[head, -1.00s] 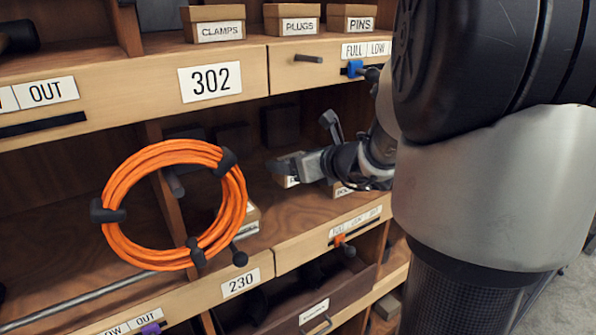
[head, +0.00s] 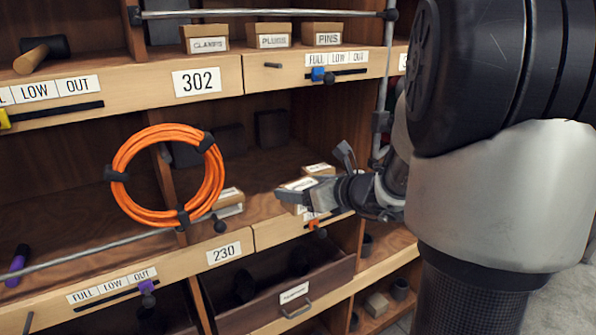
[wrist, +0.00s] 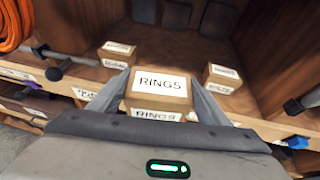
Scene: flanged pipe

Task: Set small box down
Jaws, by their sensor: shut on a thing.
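The small box (wrist: 157,84), cardboard with a white RINGS label, is between my gripper's fingers in the wrist view. My gripper (wrist: 158,92) is shut on it, one finger on each side. In the head view the held box (head: 299,183) is at the mouth of the middle shelf bay (head: 265,207), right of the orange coil. The box looks about level. Its underside is hidden, so I cannot tell whether it touches the shelf.
One labelled box (wrist: 118,49) sits left of the held box, another (wrist: 222,74) sits right. Dark blocks stand at the back. An orange cable coil (head: 168,176) hangs at left. A drawer (head: 283,292) below is partly open. Shelf floor behind the held box is bare.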

